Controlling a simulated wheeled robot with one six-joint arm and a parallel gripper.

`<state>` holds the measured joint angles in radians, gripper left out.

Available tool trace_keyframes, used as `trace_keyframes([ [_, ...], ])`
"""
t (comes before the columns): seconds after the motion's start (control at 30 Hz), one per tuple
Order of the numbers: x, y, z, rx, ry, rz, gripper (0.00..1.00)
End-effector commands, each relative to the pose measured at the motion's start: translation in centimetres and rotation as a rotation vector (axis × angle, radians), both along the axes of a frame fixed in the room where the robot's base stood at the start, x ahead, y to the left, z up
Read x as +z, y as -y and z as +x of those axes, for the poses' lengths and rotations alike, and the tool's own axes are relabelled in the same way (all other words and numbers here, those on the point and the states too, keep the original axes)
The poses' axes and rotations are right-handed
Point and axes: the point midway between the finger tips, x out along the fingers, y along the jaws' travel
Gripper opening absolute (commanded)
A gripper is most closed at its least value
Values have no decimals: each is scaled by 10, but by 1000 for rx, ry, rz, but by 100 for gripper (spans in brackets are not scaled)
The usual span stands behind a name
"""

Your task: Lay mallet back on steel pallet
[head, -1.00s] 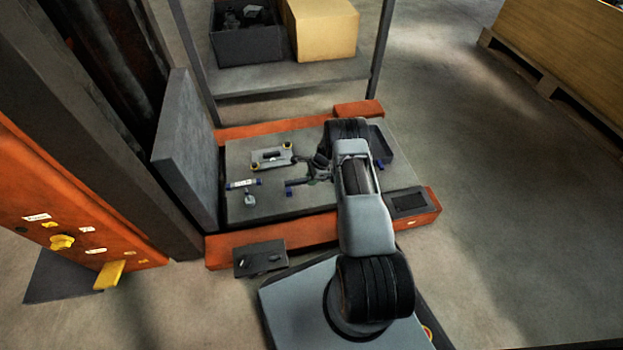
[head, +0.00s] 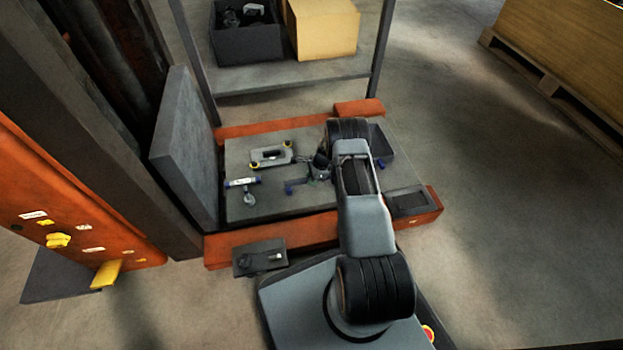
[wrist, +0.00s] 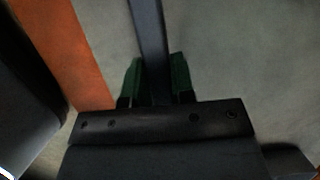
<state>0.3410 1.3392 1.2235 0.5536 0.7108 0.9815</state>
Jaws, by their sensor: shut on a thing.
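In the wrist view my gripper (wrist: 154,84) is shut, its green fingertips on either side of the dark grey-blue bar of the mallet (wrist: 148,40), which runs up out of the picture. The mallet's head is not clear in either view. In the head view my gripper (head: 319,169) is small and partly behind my arm, over the right half of the grey steel pallet (head: 285,212). I cannot tell how high the mallet is held or whether it touches anything.
On the pallet's left lie a plate with yellow knobs (head: 271,156), a white, blue-ended tool (head: 242,182) and a small round-ended part (head: 249,199). Orange beams (head: 270,238) edge the pallet; a grey upright panel (head: 185,150) stands left.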

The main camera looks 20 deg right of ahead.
Motion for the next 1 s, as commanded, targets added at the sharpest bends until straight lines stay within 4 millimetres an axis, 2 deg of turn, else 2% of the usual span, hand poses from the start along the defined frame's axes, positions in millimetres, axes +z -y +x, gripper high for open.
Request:
trace_keyframes([
  [0.3,-13,0,1,0,2,0,0],
  [0.33,-12,0,1,0,2,0,24],
  [0.63,-12,0,0,0,1,0,53],
  [0.87,-12,0,0,0,-1,0,53],
  [1.0,-1,4,0,-2,1,0,53],
])
